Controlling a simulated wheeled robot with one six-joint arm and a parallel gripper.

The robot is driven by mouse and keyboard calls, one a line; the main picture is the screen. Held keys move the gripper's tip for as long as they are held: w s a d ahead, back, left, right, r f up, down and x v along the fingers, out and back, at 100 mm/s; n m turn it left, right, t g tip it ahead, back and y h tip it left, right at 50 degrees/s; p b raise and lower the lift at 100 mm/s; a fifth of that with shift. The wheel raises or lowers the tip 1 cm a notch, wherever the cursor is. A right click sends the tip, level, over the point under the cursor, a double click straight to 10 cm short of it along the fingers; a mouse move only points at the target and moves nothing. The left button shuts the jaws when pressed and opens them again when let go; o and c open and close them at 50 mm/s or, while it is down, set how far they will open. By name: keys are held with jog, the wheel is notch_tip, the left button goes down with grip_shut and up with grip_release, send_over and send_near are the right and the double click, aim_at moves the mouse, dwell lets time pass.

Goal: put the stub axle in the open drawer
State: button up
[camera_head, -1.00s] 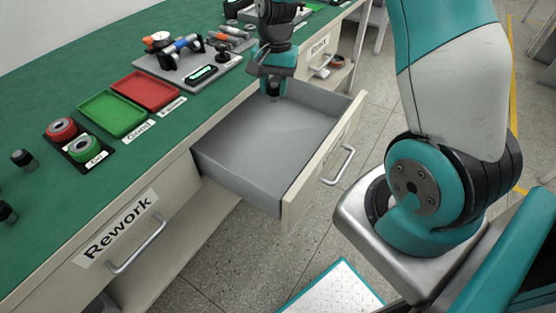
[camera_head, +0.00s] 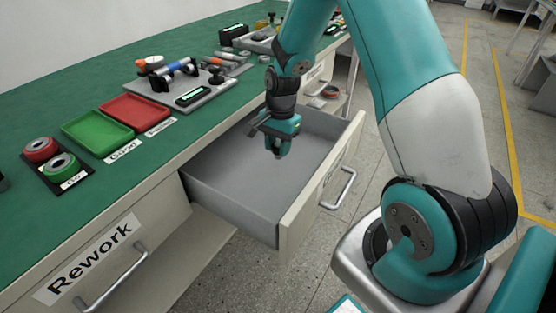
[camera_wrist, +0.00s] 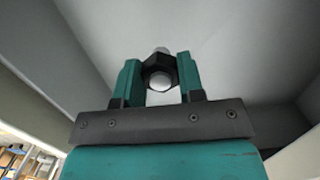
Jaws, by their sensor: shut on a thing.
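The open drawer (camera_head: 235,190) is grey inside and sticks out from the green-topped bench. In the head view my gripper (camera_head: 280,152) points down into the drawer, above its floor. In the wrist view my gripper (camera_wrist: 160,82) is shut on the stub axle (camera_wrist: 159,72), a dark hex-shaped part with a pale round end, held between the two teal fingers. The grey drawer floor (camera_wrist: 225,50) shows beyond it. In the head view the stub axle is too small and hidden by the fingers to tell clearly.
A closed drawer labelled Rework (camera_head: 95,258) is at the lower left. The drawer's front panel (camera_head: 320,185) stands as a raised edge.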

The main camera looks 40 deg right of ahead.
aim_at(278, 158)
jog(key=shift+f+b, duration=0.35)
jog(key=shift+f, duration=1.9)
jog(key=shift+f, duration=0.1)
jog(key=o, duration=1.1)
jog(key=r, duration=0.4)
jog(key=r+p, duration=0.1)
jog(key=r, duration=0.2)
jog(key=d+r+p, duration=0.1)
jog(key=r, duration=0.3)
jog(key=shift+w+d+r, duration=0.1)
jog(key=shift+w+r, duration=0.15)
jog(key=shift+r, duration=0.05)
jog(key=s+a+r+n+t+y, duration=0.1)
jog(key=s+a+r+n, duration=0.45)
jog(key=a, duration=0.25)
jog(key=s+a+r+n, duration=0.4)
jog(key=a+r+n, duration=0.2)
jog(key=a, duration=0.2)
jog(key=s+a+r+n, duration=0.1)
jog(key=s+a+n, duration=0.1)
jog(key=s+n, duration=0.1)
jog(key=s+a+r+n+y, duration=0.1)
jog(key=s+a+r+n, duration=0.1)
jog(key=s, duration=0.4)
jog(key=s+a+r+n, duration=0.1)
jog(key=s+a+n, duration=0.2)
jog(key=s+n, duration=0.1)
jog(key=shift+s+r+n+y, duration=0.3)
jog(key=shift+s+n+y, duration=0.05)
jog(key=shift+y, duration=0.05)
